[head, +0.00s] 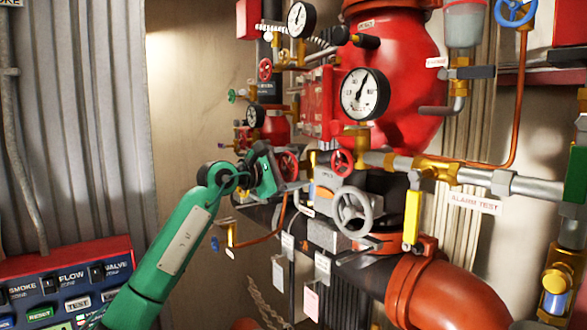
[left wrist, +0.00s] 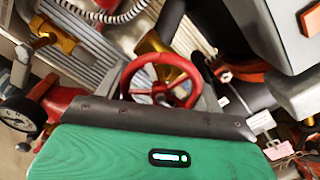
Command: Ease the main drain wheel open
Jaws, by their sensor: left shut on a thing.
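My left gripper (head: 268,172), on a green arm from the left, is at a small red handwheel (head: 289,165) low on the riser. The left wrist view shows that red wheel (left wrist: 160,90) close up, its lower rim hidden behind the gripper's dark edge. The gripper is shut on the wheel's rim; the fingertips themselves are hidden. A second red handwheel (head: 342,163) and a larger grey handwheel (head: 353,212) sit to the right, apart from the gripper. I cannot read which tag names the main drain. My right gripper is out of view.
A large gauge (head: 365,95) and the red valve body (head: 405,60) stand above right. A yellow lever (head: 412,218) hangs near the "ALARM TEST" label (head: 474,203). A blue panel (head: 70,285) is at lower left. Pipes and hanging tags crowd the wheels; the bare wall behind is clear.

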